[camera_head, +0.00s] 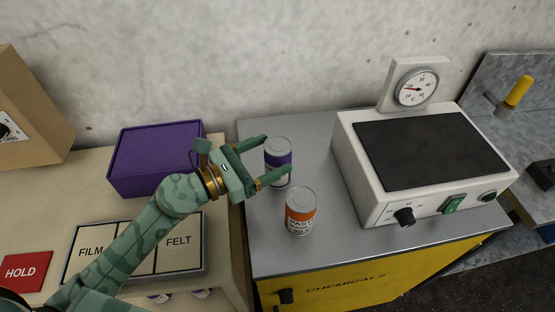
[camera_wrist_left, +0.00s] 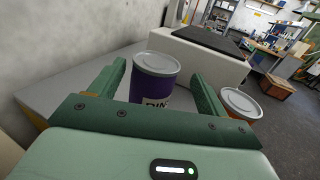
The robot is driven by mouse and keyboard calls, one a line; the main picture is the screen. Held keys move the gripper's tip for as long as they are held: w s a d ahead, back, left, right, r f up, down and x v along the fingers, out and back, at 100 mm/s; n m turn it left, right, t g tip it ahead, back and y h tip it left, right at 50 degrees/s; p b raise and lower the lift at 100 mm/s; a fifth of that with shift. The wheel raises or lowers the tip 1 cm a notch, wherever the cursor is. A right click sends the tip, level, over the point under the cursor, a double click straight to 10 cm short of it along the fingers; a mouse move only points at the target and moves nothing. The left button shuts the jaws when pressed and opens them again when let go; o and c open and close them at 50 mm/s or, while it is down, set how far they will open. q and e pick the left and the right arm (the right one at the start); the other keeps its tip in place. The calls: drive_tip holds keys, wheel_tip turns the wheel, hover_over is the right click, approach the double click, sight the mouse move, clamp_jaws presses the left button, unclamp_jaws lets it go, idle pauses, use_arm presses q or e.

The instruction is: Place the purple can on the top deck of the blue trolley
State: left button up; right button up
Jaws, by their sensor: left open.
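The purple can (camera_head: 279,158) stands upright on the grey top of the yellow chemicals cabinet, its lid silver-grey. My left gripper (camera_head: 270,157) is open, with one finger on each side of the can. In the left wrist view the purple can (camera_wrist_left: 156,80) stands between the two open fingers (camera_wrist_left: 160,82), with a gap showing on the right side. I cannot tell whether either finger touches it. My right gripper is not in view. I see no blue trolley that I can make out for certain.
An orange-banded can (camera_head: 300,212) stands close to the near finger. A white hotplate (camera_head: 365,185) with a dial stands to the right on the cabinet (camera_head: 265,250). A purple box (camera_head: 150,160) and a labelled tray (camera_head: 190,270) lie on the beige table at left.

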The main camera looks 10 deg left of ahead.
sight(285, 145)
use_arm(q)
drive_tip(key=x, duration=0.5)
drive_tip(key=shift+w+a+f, duration=0.1)
drive_tip(key=shift+w+f, duration=0.05)
drive_tip(key=shift+w, duration=0.1)
drive_tip(key=c, duration=1.4)
drive_tip(key=shift+o, duration=0.2)
